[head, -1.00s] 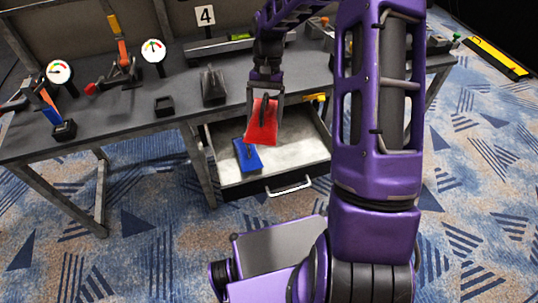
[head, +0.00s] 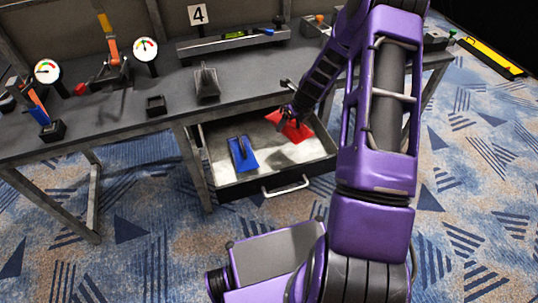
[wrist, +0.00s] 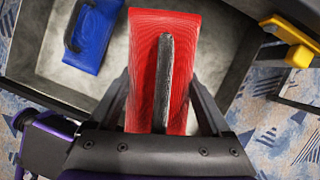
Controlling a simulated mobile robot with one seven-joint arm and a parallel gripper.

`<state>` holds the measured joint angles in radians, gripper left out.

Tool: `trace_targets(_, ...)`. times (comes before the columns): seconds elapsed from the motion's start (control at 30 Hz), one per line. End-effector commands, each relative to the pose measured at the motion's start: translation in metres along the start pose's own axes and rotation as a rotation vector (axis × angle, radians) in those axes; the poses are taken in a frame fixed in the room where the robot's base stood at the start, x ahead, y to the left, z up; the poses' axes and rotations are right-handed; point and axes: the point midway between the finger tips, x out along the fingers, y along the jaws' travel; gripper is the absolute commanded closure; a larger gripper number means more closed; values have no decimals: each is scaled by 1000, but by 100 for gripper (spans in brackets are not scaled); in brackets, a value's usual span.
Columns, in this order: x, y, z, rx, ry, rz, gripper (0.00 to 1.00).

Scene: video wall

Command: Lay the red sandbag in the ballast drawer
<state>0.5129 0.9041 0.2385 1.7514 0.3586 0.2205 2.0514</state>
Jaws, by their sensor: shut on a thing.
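The red sandbag (head: 290,126) is at the back right of the open ballast drawer (head: 240,190), inside its outline. In the wrist view the red sandbag (wrist: 183,50) fills the middle, its dark handle running lengthwise. My gripper (head: 284,118) is shut on the red sandbag; in the wrist view my gripper's fingers (wrist: 165,105) lie on both sides of it. I cannot tell whether the bag touches the drawer floor. A blue sandbag (head: 243,154) with a dark handle lies in the drawer's left half; it also shows in the wrist view (wrist: 90,38).
The grey workbench (head: 130,125) above the drawer carries two gauges, a grey bag-like weight (head: 207,82), a small black tray (head: 156,104) and a number 4 sign. A yellow latch-like part (wrist: 290,40) shows beside the drawer. The drawer's front right is bare.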

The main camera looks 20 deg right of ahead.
Motion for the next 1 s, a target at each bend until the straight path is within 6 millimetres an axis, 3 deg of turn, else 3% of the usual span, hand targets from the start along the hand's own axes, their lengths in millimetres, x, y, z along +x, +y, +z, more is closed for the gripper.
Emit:
trace_targets(0.2, 10, -28, -10, 228, -4, -99, 100)
trace_targets(0.33, 14, -34, -15, 287, -4, -122, 100)
trace_targets(0.7, 63, -36, -36, 302, -4, -127, 100)
trace_targets(1.0, 82, -35, -44, 300, -3, -125, 100)
